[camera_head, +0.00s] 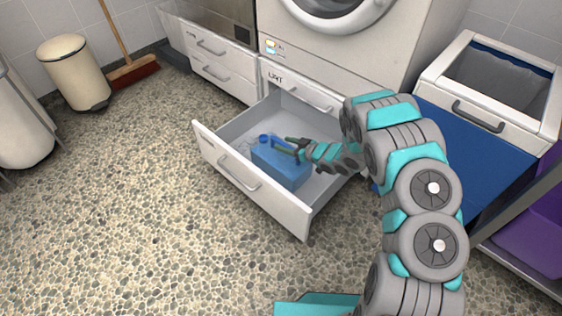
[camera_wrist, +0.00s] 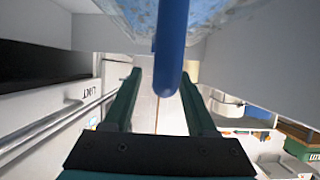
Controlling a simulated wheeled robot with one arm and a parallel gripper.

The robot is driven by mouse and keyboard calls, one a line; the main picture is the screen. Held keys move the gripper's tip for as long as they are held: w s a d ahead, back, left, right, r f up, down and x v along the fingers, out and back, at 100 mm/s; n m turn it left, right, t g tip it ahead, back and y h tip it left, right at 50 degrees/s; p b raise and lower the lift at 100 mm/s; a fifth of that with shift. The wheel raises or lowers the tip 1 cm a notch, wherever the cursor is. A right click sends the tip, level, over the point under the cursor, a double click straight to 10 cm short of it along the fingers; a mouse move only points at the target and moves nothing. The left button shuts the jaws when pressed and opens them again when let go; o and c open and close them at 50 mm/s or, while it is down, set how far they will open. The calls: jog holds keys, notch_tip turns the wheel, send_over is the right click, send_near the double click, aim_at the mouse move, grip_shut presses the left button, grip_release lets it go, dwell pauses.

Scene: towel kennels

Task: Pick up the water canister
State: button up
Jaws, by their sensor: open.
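The blue water canister (camera_head: 280,168) sits inside the open drawer (camera_head: 240,176), with its cap and handle on top. My gripper (camera_head: 292,143) reaches into the drawer from the right, just at the top of the canister. In the wrist view my gripper (camera_wrist: 160,82) is open, and the canister's blue handle (camera_wrist: 171,45) shows between its two fingers. I cannot tell whether either finger touches the handle. The canister's pale blue body (camera_wrist: 205,14) fills the top of that view, and its lower part is hidden.
A washing machine (camera_head: 375,42) stands behind the drawer, and a blue bin with a white rim (camera_head: 485,115) is at the right. A cream bin (camera_head: 75,80) and a broom (camera_head: 133,75) are far left. The pebbled floor at left is clear.

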jog(key=x, duration=0.2)
jog(key=shift+w+a+f, duration=0.1)
jog(key=shift+a+f, duration=0.05)
jog(key=shift+a, duration=0.05)
jog(key=shift+c, duration=0.2)
grip_shut()
dwell(1.0)
